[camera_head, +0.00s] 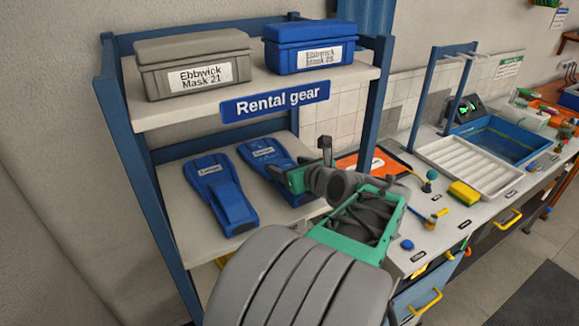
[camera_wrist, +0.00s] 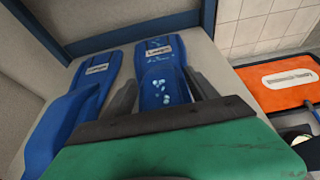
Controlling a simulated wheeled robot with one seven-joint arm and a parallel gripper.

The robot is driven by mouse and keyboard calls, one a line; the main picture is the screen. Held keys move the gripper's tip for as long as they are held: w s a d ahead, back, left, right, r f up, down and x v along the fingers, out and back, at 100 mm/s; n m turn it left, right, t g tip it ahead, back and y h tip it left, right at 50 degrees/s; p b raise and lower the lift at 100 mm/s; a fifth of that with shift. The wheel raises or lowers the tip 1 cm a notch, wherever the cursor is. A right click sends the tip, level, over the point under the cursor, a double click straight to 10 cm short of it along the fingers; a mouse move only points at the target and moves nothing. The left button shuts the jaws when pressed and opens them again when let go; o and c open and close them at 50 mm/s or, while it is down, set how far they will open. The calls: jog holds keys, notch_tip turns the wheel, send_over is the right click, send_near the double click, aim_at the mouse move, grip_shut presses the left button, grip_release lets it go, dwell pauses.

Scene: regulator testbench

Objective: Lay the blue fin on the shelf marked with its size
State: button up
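Two blue fins lie side by side on the shelf (camera_head: 190,236) below the "Rental gear" sign. The left fin (camera_head: 222,190) is dry-looking, with a small white label; it also shows in the wrist view (camera_wrist: 68,112). The right fin (camera_head: 262,153) has pale droplet-like spots and a white label that seems to read "Large" in the wrist view (camera_wrist: 160,75). My gripper (camera_wrist: 160,80) is over the right fin, one dark finger at each side of it. The fingers stand apart, seemingly with slight gaps. The fin's near end is hidden behind my gripper.
A grey mask box (camera_head: 192,62) and a blue mask box (camera_head: 310,45) stand on the upper shelf. Blue rack posts (camera_head: 376,85) flank the shelves. An orange mat (camera_head: 372,163), a white ribbed tray (camera_head: 475,165) and a blue basin (camera_head: 505,140) are on the bench to the right.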

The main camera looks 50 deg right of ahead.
jog(key=shift+s+r, duration=0.1)
jog(key=shift+r, duration=0.15)
jog(key=v, duration=1.1)
jog(key=shift+s, duration=0.4)
jog(key=shift+a+r, duration=0.1)
